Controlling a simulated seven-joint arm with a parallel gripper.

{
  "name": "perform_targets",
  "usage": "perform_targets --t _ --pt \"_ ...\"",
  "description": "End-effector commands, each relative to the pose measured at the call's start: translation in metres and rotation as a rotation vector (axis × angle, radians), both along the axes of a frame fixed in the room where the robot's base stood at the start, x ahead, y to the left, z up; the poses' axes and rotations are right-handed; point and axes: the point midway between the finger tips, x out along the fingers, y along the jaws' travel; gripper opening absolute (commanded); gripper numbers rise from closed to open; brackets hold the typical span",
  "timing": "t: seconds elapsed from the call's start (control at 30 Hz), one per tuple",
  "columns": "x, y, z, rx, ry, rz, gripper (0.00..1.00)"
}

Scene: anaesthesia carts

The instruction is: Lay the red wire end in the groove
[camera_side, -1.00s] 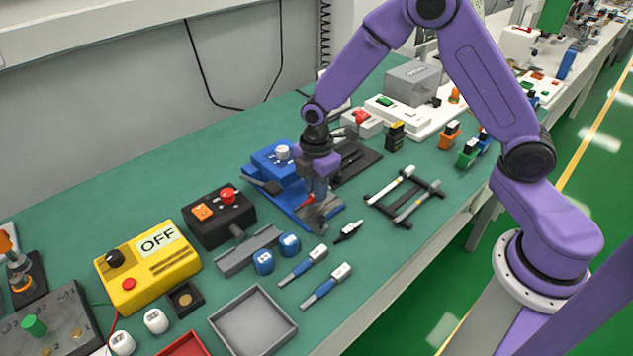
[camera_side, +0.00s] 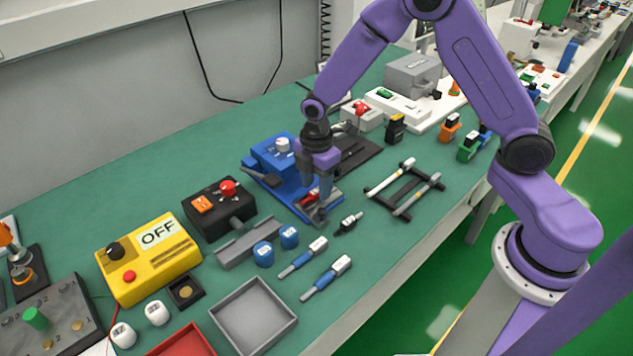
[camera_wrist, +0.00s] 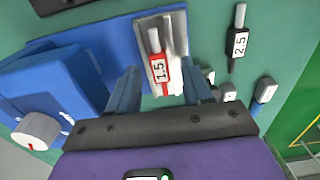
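The red wire end (camera_wrist: 161,74), marked 1.5 with a pale tip, lies on the grey grooved block (camera_wrist: 146,28) of the blue device (camera_wrist: 60,85). It lies along the block's length, beside a pale raised strip; I cannot tell whether it sits fully down in the groove. My gripper (camera_wrist: 164,82) is open, one finger on each side of the red wire end, with gaps showing. In the side view, my gripper (camera_side: 319,190) is low over the blue device (camera_side: 275,158), with the red wire end (camera_side: 309,197) partly hidden by the fingers.
A black wire end (camera_wrist: 239,43) marked 2.5 lies right of the block. Blue wire ends (camera_side: 304,258) lie nearer the front. A black rack (camera_side: 404,190) stands to the right, and a black box with a red button (camera_side: 220,208) to the left.

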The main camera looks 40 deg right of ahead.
Motion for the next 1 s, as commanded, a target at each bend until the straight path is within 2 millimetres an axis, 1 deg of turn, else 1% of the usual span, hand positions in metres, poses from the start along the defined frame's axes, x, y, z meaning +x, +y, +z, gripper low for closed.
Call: perform_targets --t 0.23,0.37,0.47,0.9,1.0 --pt "0.0 0.0 0.002 0.0 -0.001 0.0 0.5" --pt "0.001 0.0 0.014 0.001 -0.003 0.0 0.5" --pt "0.001 0.0 0.03 0.002 -0.005 -0.001 0.5" --pt "0.001 0.001 0.122 0.003 -0.006 0.001 0.5" --pt "0.001 0.0 0.141 0.002 -0.004 0.0 0.5"
